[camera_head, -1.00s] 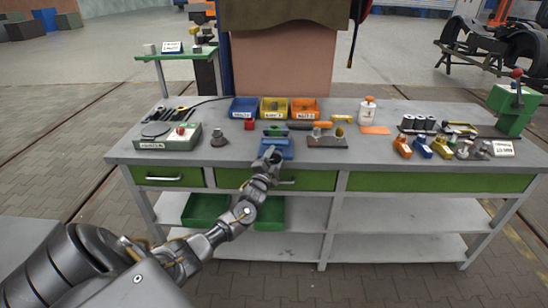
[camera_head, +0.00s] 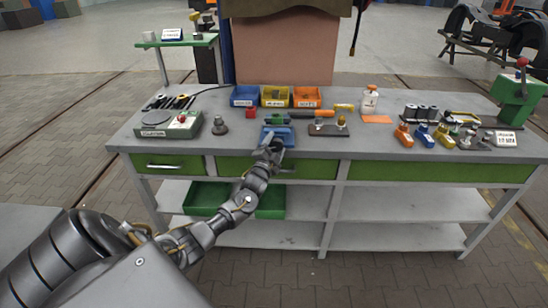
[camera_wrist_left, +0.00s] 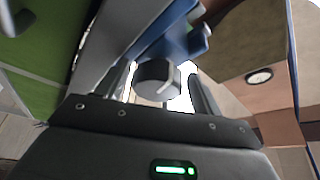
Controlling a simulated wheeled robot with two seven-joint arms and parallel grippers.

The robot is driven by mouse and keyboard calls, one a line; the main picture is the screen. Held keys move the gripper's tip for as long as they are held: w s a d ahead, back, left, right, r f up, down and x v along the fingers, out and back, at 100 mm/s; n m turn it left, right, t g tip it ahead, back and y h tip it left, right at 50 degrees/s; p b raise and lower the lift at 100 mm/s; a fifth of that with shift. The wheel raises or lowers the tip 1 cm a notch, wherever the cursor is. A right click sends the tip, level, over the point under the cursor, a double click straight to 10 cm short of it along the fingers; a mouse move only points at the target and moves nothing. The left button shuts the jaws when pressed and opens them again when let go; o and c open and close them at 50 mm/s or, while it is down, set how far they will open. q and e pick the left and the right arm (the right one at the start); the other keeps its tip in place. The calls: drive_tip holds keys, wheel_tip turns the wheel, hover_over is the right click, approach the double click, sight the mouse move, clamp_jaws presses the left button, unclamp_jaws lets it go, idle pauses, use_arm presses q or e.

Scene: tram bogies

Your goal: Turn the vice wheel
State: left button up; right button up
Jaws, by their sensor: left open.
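A small blue vice (camera_head: 281,130) stands at the front edge of the workbench, left of its middle. My left gripper (camera_head: 271,146) is right in front of it and hides part of its front. In the left wrist view the vice's blue body (camera_wrist_left: 182,42) shows ahead. A dark grey round wheel (camera_wrist_left: 157,80) faces the camera between the two fingers of my left gripper (camera_wrist_left: 162,88). The fingers stand apart on either side of it. I cannot tell whether either finger touches the wheel. My right gripper is not in view.
A charger-like box (camera_head: 170,124) and a grey knob-like part (camera_head: 220,126) stand left of the vice. A dark fixture board (camera_head: 328,130) is close on its right. Blue, yellow and orange bins (camera_head: 306,97) stand behind. A green drawer front (camera_head: 316,169) lies below the bench edge.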

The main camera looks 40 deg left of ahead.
sight(276, 148)
use_arm(q)
drive_tip(key=n+y+b, duration=0.2)
drive_tip(key=n+b, duration=0.1)
drive_tip(key=n, duration=0.2)
drive_tip(key=n+y+b, duration=0.2)
drive_tip(key=n+b, duration=0.1)
drive_tip(key=n, duration=0.2)
drive_tip(key=f+n+g+y+b, duration=0.1)
drive_tip(key=n+y+b, duration=0.2)
drive_tip(key=n, duration=0.2)
drive_tip(key=shift+w+d+b, duration=0.15)
drive_tip(key=shift+b, duration=0.2)
drive_tip(key=shift+s+d+r+n+p, duration=0.25)
drive_tip(key=shift+s+n+p, duration=0.15)
drive_tip(key=shift+p, duration=0.3)
drive_tip(key=p+v, duration=0.1)
drive_tip(key=v, duration=0.3)
drive_tip(key=shift+s+d+f+p, duration=0.1)
drive_tip(key=shift+s+d+p, duration=0.15)
drive_tip(key=shift+s+p, duration=0.1)
drive_tip(key=s+f+m, duration=0.1)
drive_tip(key=s+d+f+m+g+p, duration=0.2)
drive_tip(key=shift+s+f+h, duration=0.2)
drive_tip(key=shift+f+h, duration=0.2)
